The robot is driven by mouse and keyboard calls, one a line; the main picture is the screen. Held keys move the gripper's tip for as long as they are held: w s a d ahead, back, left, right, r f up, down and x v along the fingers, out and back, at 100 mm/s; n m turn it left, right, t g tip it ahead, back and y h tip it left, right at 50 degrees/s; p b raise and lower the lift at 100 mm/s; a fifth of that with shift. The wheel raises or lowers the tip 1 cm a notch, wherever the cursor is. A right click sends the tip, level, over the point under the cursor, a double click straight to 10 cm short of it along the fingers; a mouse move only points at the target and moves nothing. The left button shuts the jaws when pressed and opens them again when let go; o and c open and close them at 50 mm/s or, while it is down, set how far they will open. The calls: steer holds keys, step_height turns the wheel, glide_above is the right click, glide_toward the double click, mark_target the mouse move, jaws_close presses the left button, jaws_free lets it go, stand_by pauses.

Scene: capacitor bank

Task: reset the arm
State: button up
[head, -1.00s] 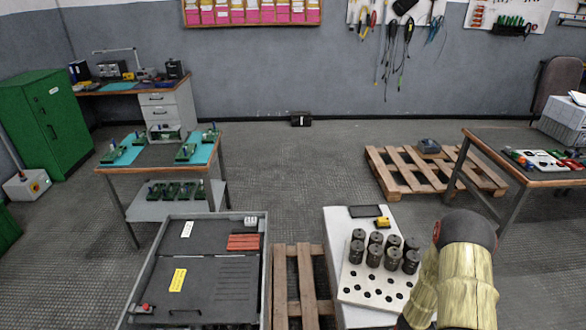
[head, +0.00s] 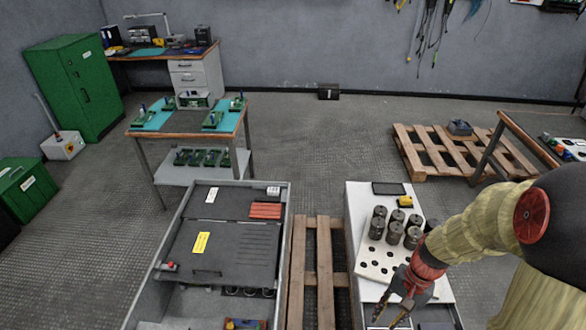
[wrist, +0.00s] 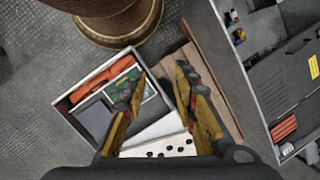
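My arm (head: 475,222) comes in from the right edge in the head view, bent and sloping down to the left. My gripper (head: 392,308) hangs at its end, fingers pointing down, in front of the white perforated board (head: 372,262). In the wrist view, the two yellow-and-black fingers of my gripper (wrist: 158,72) stand apart with nothing held between them. Several dark capacitor cylinders (head: 393,232) stand upright on the board behind the gripper, apart from it. My gripper hides part of the near end of this bench.
An open grey cabinet (head: 170,262) stands left of a wooden pallet (head: 325,270). The wrist view shows a cable spool (wrist: 112,22) and a box (wrist: 62,105) with an orange item.

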steer(key=s+a+r+n+t+h, duration=0.1)
steer(key=s+a+r+n+t, duration=0.1)
steer(key=r, duration=0.7)
steer(key=s+a+r+n+t, duration=0.2)
steer(key=r, duration=0.7)
steer(key=s+a+r+n+t+h, duration=0.1)
steer(key=s+a+r+n+t, duration=0.1)
steer(key=r, duration=0.7)
steer(key=shift+s+a+r+n+t+h, duration=0.2)
steer(key=shift+s+r+n+t+h, duration=0.1)
steer(key=shift+s+t, duration=0.25)
steer(key=shift+s, duration=0.1)
